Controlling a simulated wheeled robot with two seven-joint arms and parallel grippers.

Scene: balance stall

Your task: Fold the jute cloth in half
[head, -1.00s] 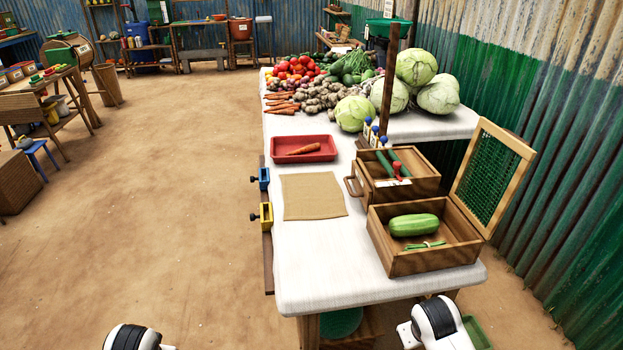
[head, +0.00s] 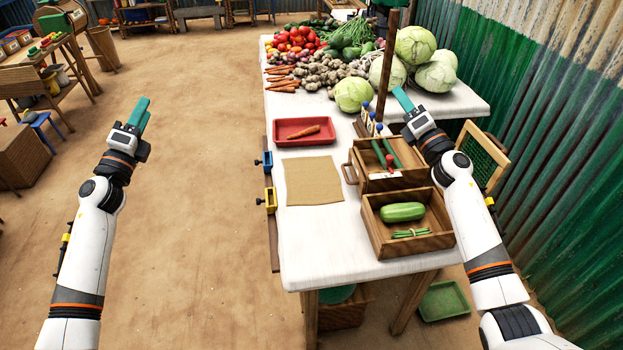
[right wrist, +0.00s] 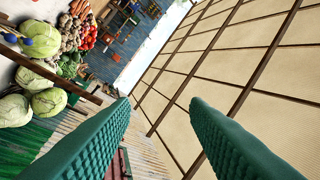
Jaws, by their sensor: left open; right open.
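The jute cloth (head: 313,181) lies flat and unfolded on the white-covered table (head: 322,240), left of the wooden boxes. My left gripper (head: 141,112) is raised over the dirt floor, left of the table and well apart from the cloth. It is open and empty. My right gripper (head: 402,98) is raised above the right side of the table, near the wooden post and cabbages, to the right of the cloth. In the right wrist view its two green ribbed fingers (right wrist: 160,110) are spread with nothing between them. The cloth does not show in that view.
A red tray (head: 283,138) with a carrot sits behind the cloth. A blue clamp (head: 266,160) and a yellow clamp (head: 270,200) line the left table edge. An open wooden box (head: 385,240) holds a green marrow (head: 403,212). The table front is clear.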

